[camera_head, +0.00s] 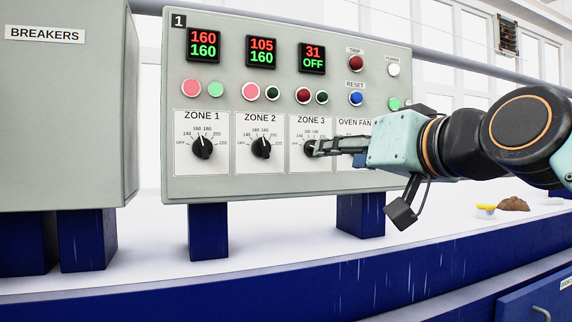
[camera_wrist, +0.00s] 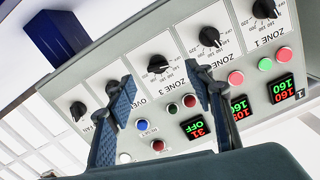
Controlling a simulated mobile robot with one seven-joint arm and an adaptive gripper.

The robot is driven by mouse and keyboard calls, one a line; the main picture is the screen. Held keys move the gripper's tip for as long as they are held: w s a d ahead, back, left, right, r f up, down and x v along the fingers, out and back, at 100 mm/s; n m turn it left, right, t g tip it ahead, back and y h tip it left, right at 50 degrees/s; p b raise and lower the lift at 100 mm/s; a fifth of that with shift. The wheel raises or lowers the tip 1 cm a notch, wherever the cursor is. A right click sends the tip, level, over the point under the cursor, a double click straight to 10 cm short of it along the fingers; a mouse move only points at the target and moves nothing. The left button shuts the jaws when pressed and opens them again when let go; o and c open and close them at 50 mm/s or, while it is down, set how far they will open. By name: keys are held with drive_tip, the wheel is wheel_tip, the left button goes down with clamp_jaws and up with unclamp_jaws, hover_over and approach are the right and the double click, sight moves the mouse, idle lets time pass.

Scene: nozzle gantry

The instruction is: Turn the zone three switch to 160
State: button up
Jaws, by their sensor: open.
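The zone three switch is a black rotary knob (camera_head: 308,149) on the grey control panel (camera_head: 270,186), below the "ZONE 3" label. Its scale runs from OFF to 220, partly hidden by my gripper in the head view. The zone 3 display (camera_head: 312,58) reads 31 over OFF. My gripper (camera_head: 319,148) is open at the knob. In the wrist view the knob (camera_wrist: 158,64) shows in the gap between the two blue-padded fingertips (camera_wrist: 160,77). I cannot tell whether either finger touches it. The knob's exact pointer direction is hard to read.
The zone 2 knob (camera_head: 262,147) and zone 1 knob (camera_head: 203,146) are to the left. The oven fan knob (camera_wrist: 113,90) is close to one finger in the wrist view. Coloured buttons and lamps sit above the knobs. A breakers cabinet (camera_head: 60,120) stands at left.

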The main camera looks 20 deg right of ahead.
drive_tip(key=w+d+r+p, duration=0.1)
drive_tip(key=w+p, duration=0.1)
drive_tip(key=w, duration=0.9)
drive_tip(key=shift+r+t, duration=0.3)
drive_tip(key=shift+r, duration=0.05)
drive_tip(key=shift+c, duration=0.3)
drive_tip(key=c, duration=1.1)
